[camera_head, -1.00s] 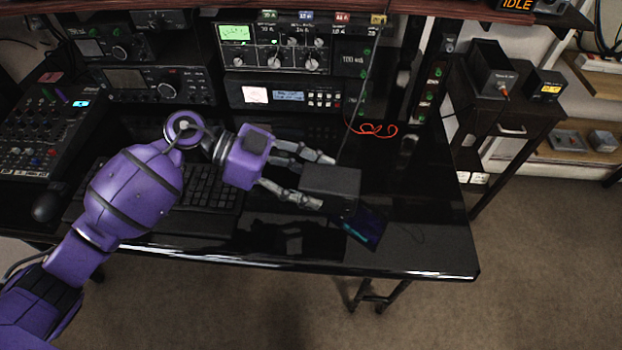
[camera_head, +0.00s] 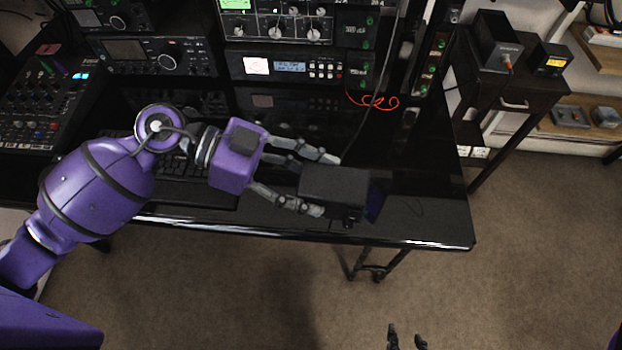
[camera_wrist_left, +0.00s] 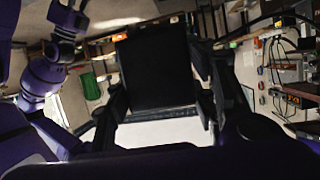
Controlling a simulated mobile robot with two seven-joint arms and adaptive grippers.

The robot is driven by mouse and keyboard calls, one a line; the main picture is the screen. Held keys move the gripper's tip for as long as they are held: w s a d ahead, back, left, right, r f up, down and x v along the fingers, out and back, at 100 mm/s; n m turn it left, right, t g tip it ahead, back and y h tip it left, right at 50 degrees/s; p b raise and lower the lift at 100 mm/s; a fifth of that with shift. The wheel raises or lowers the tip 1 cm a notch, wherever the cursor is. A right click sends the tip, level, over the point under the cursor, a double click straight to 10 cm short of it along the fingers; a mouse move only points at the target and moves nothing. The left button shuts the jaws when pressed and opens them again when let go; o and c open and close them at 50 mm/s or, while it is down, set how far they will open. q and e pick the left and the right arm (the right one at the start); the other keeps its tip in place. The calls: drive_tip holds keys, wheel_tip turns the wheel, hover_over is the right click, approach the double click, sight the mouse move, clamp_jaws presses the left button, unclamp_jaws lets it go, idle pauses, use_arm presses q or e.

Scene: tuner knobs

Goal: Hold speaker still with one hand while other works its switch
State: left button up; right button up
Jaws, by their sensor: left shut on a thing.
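The speaker, a small black box (camera_head: 333,184), is gripped by my left gripper (camera_head: 328,184), whose grey fingers lie along its far and near sides. It appears raised over the front part of the glossy black desk. A small knob-like part shows at its lower right corner; the switch cannot be made out clearly. In the left wrist view the box (camera_wrist_left: 156,68) fills the middle between the fingers. My right gripper (camera_head: 406,340) shows only its two dark fingertips, apart and empty, at the bottom edge of the head view, in front of the desk. My right arm (camera_wrist_left: 45,75) also shows in the wrist view.
The desk (camera_head: 430,215) has bare room right of the speaker. A dark tablet-like thing (camera_head: 375,203) is partly hidden behind the box. A thin cable rises behind it, near a red coiled wire (camera_head: 375,101). Radio units (camera_head: 290,68) line the back.

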use_arm(q)
drive_tip(key=shift+f, duration=0.25)
drive_tip(key=shift+f+b, duration=0.3)
drive_tip(key=shift+f, duration=0.7)
drive_tip(key=shift+f+b, duration=1.3)
drive_tip(key=shift+f, duration=3.9)
use_arm(e)
drive_tip(key=shift+g, duration=0.3)
drive_tip(key=shift+s+f, duration=0.35)
drive_tip(key=shift+f, duration=0.3)
drive_tip(key=shift+s+f, duration=0.35)
drive_tip(key=shift+f, duration=0.25)
drive_tip(key=shift+s+f, duration=0.35)
drive_tip(key=shift+f, duration=0.3)
